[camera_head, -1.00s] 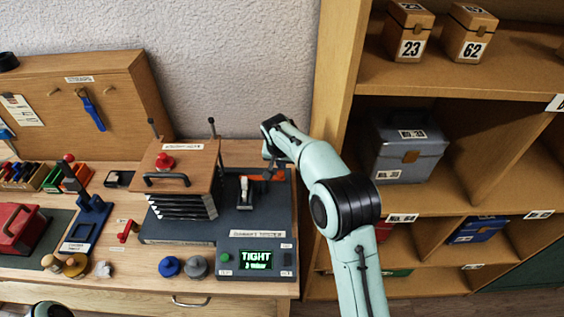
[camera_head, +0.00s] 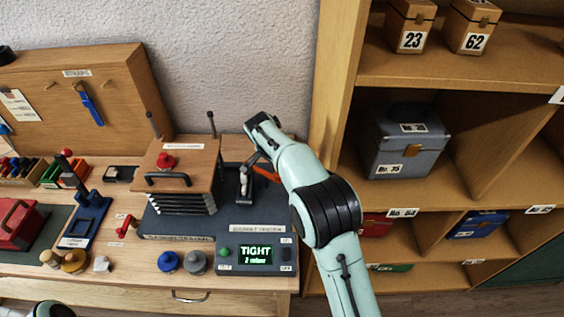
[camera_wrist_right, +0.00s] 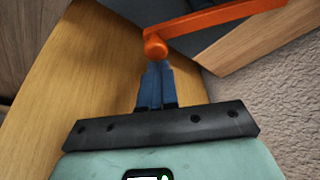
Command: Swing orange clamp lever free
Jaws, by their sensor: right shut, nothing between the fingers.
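The orange clamp lever (camera_head: 265,174) is on the dark grey press base, beside the black clamp post, and is partly hidden by my right arm. In the right wrist view the orange lever (camera_wrist_right: 220,18) crosses the top, with its rounded end just beyond my fingertips. My right gripper (camera_wrist_right: 155,66) is shut and empty, its blue fingers together at or very near that end; I cannot tell if they touch. In the head view my right gripper (camera_head: 250,162) is small and dark beside the lever. The green display (camera_head: 256,254) reads "TIGHT". My left gripper is not in view.
A wooden-topped press (camera_head: 190,165) with a red knob stands left of the clamp. Blue and grey round knobs (camera_head: 195,262) sit at the bench front. A wooden shelf (camera_head: 335,100) with boxes rises close on the right. A plain wall lies behind.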

